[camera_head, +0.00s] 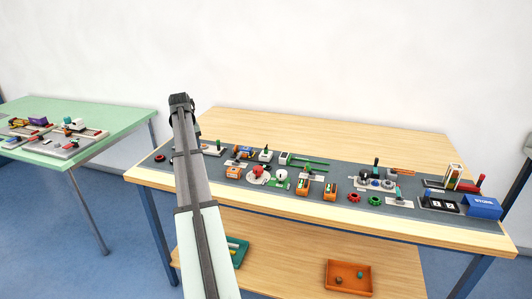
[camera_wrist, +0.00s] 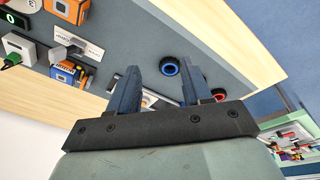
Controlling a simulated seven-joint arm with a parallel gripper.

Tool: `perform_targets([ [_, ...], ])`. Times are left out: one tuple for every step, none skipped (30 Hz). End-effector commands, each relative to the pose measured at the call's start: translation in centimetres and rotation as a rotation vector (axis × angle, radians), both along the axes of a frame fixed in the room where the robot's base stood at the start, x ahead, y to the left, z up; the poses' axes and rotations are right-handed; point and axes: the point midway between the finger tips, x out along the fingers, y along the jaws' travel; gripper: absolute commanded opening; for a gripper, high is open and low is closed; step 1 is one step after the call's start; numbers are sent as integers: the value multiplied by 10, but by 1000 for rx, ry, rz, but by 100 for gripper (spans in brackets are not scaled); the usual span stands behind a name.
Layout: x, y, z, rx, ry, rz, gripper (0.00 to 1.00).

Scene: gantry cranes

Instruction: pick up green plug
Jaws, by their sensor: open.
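A small green piece, which looks like the green plug (camera_head: 267,146), sits on top of a white box (camera_head: 265,156) on the grey mat in the head view. In the wrist view what seems to be the same green plug (camera_wrist: 12,60) shows at the left edge, against the white box (camera_wrist: 20,47). My gripper (camera_wrist: 160,68) is open, its two dark fingers apart with nothing between them. It is over the mat, away from the green piece. In the head view my arm stands left of the green piece, and my fingers cannot be made out.
An orange-and-blue box (camera_wrist: 72,74) and a labelled plate (camera_wrist: 77,46) lie between my fingers and the green piece. A blue-rimmed ring (camera_wrist: 168,66) is near my fingertips. Green bars (camera_head: 310,162) lie right of the white box. The wooden table back (camera_head: 330,124) is clear.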

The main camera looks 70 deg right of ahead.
Motion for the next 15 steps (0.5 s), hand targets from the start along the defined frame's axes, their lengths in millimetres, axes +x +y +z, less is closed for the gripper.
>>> perform_targets([
  [-19,-23,10,-16,-14,-66,49],
  [-31,-35,13,-25,-23,-107,49],
  [-46,-49,18,-36,-35,-161,49],
  [-58,-60,21,-44,-43,-203,49],
  [-70,-70,24,-55,-53,-247,49],
  [-86,-84,28,-67,-66,-304,49],
  [-99,-94,30,-76,-75,-347,49],
  [-112,-104,33,-85,-84,-389,49],
  [-127,-116,36,-98,-98,-443,49],
  [-140,-125,38,-105,-106,-482,49],
  [-151,-132,41,-113,-115,-518,49],
  [-165,-142,43,-124,-126,-563,49],
  [-175,-148,45,-131,-135,-595,49],
  [-185,-154,47,-137,-141,-624,49],
  [-196,-160,49,-145,-149,-657,49],
])
